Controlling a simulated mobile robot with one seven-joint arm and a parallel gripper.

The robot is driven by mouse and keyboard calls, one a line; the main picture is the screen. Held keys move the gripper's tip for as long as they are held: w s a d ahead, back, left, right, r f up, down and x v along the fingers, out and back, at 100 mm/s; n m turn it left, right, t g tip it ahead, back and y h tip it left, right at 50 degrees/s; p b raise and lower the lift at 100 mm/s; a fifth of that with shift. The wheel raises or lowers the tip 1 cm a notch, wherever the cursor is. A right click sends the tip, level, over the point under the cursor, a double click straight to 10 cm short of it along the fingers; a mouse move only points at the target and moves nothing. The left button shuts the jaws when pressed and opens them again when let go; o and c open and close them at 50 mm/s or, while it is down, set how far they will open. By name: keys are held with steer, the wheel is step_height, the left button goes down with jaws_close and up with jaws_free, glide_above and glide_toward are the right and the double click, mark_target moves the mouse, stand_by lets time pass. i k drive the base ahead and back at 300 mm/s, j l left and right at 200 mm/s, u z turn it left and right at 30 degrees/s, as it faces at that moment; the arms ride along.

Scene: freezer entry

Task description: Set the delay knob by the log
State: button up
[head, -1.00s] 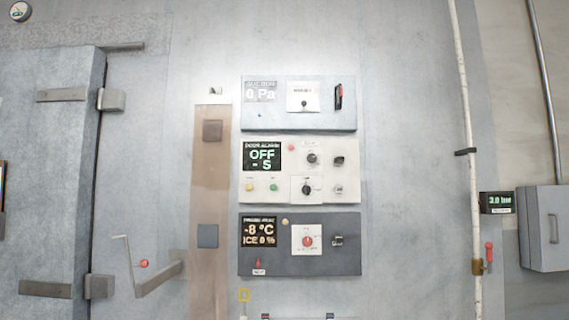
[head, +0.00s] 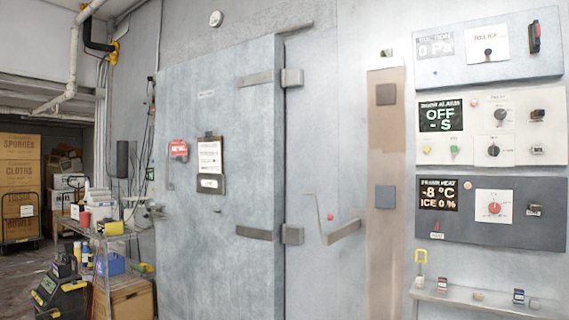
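The door alarm panel (head: 485,127) is the white middle panel at the right of the head view. Its display (head: 441,116) reads OFF and "- S". It carries an upper black knob (head: 500,114) and a lower black knob (head: 493,150); their labels are too small to read, so I cannot tell which is the delay knob. A clipboard (head: 209,160) with a printed sheet hangs on the freezer door; its text is unreadable, and I cannot tell whether it is the log. My gripper is not in view.
A suction panel (head: 445,71) is above and a dark frame heat panel (head: 470,231) below. A shelf (head: 450,297) with small items juts out under them. The closed freezer door (head: 240,110) has a handle side near a cluttered cart (head: 105,235) at left. Boxes (head: 20,180) stand further back.

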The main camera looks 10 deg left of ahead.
mark_target(500, 114)
steer(key=u, duration=1)
steer(key=l+z, duration=0.1)
steer(key=z, duration=1.5)
steer(key=i+j, duration=0.05)
